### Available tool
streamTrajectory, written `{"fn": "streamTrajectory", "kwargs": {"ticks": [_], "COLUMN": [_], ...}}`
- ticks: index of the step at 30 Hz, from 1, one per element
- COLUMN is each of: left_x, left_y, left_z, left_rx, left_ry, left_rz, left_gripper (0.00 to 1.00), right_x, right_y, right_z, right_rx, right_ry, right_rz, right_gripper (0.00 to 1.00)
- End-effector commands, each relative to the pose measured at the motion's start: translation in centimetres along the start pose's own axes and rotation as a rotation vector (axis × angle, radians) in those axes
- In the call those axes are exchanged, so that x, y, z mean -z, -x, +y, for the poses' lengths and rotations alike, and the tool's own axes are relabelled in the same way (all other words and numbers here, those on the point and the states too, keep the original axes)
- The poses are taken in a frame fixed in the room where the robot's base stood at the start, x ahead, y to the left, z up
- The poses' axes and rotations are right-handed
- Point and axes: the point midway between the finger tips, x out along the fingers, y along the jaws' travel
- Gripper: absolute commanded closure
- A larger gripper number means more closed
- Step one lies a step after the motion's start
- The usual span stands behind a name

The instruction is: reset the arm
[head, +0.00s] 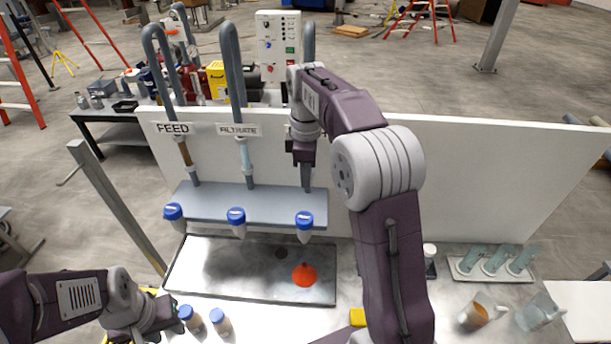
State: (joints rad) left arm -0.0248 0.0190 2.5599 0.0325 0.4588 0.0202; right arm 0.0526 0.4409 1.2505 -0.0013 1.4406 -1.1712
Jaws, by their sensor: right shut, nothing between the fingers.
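My right arm rises from the bottom centre and bends over at the top. Its gripper (302,160) points down in front of the white panel, at the third grey pipe (308,40), and hides part of that pipe and its label. It is shut with nothing held. My left arm comes in low from the left. Its gripper (172,318) is beside two blue-capped sample bottles (188,318) (221,323) on the counter; its fingers are too small and covered to tell open from shut.
Below is a metal tray (215,265) with an orange funnel-like piece (304,274). At right are a rack of tubes (462,268) and two jugs (478,312) (537,313).

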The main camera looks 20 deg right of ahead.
Motion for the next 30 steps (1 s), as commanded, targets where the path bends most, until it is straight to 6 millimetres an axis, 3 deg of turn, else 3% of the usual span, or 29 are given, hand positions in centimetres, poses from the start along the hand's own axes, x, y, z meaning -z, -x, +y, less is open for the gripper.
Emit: {"fn": "streamTrajectory", "kwargs": {"ticks": [6,11,13,17,22,25,28,30], "left_x": [0.0,-0.5,-0.8,-1.1,-1.5,-1.7,-1.6,-1.6], "left_y": [-0.3,-4.5,-7.2,-10.7,-14.7,-16.0,-15.4,-15.3], "left_z": [0.0,-0.1,-0.1,-0.2,-0.3,-0.3,-0.3,-0.3], "left_rx": [0.0,0.0,0.0,0.0,0.0,0.0,0.0,0.0], "left_ry": [0.0,0.0,0.0,0.0,0.0,0.0,0.0,0.0], "left_rz": [0.0,0.0,0.0,-0.001,0.0,0.0,0.0,0.0], "left_gripper": [0.64,0.64,0.64,0.64,0.64,0.64,0.64,0.64], "right_x": [0.0,0.3,-0.2,-1.2,-3.0,-4.6,-5.9,-6.1], "right_y": [-0.4,-3.0,-6.2,-12.5,-22.1,-27.2,-29.7,-30.8], "right_z": [0.0,-0.8,-3.3,-7.4,-13.1,-16.8,-19.5,-19.7], "right_rx": [0.0,-0.028,0.011,0.053,0.063,0.052,0.031,0.007], "right_ry": [0.001,0.016,0.027,-0.027,-0.291,-0.533,-0.798,-0.953], "right_rz": [0.0,0.012,-0.003,-0.018,-0.025,-0.021,-0.006,0.023], "right_gripper": [1.0,1.0,1.0,1.0,1.0,1.0,1.0,1.0]}}
